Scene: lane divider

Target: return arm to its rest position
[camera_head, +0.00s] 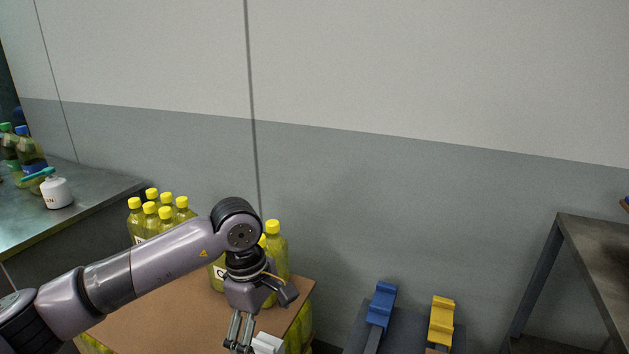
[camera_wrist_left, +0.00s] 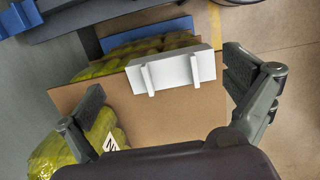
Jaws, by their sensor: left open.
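My left arm reaches in from the left in the head view, and its gripper (camera_head: 245,344) points down near the front of a brown cardboard sheet (camera_head: 165,318). The gripper is open; in the left wrist view its fingers (camera_wrist_left: 168,85) stand wide apart. A white block with two prongs (camera_wrist_left: 178,72) shows between and beyond the fingers, at the cardboard's edge. It also shows beside the fingers in the head view (camera_head: 268,343). I cannot tell whether a finger touches it. My right gripper is out of view.
Several yellow-capped bottles (camera_head: 136,218) stand on the cardboard, some behind my arm. More bottles are under it. A blue piece (camera_head: 381,305) and a yellow piece (camera_head: 441,322) stand right of the stack. A metal table (camera_head: 100,196) is left, another (camera_head: 590,245) right.

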